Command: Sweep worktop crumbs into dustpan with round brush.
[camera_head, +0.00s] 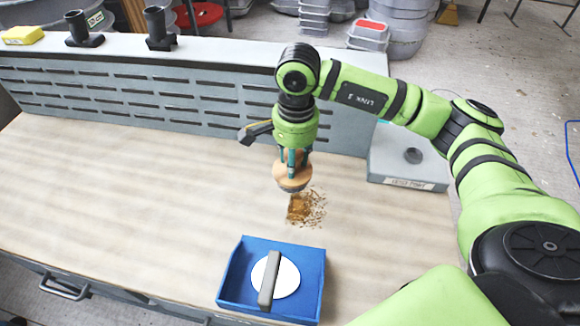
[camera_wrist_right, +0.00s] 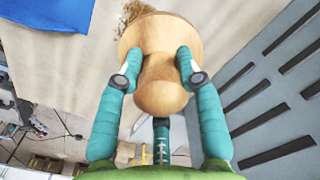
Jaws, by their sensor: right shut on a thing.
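My right gripper (camera_head: 292,160) is shut on the round wooden brush (camera_head: 290,178). In the right wrist view the teal fingers (camera_wrist_right: 157,75) close around the brush's knob (camera_wrist_right: 160,97). The brush is upright, and its bristles sit at the far edge of the brown crumbs (camera_head: 307,209); I cannot tell whether they touch the worktop. A few crumbs also show past the brush in the wrist view (camera_wrist_right: 136,12). The blue dustpan (camera_head: 233,290) lies nearer the front edge, with a grey handle bar and a white oval inside. My left gripper is not in view.
A grey slotted panel (camera_head: 150,95) runs along the back of the wooden worktop (camera_head: 130,200). A grey labelled block (camera_head: 400,160) stands right of the brush. Black fittings (camera_head: 160,30) and a yellow item (camera_head: 22,35) sit on the panel's top. The worktop's left side is clear.

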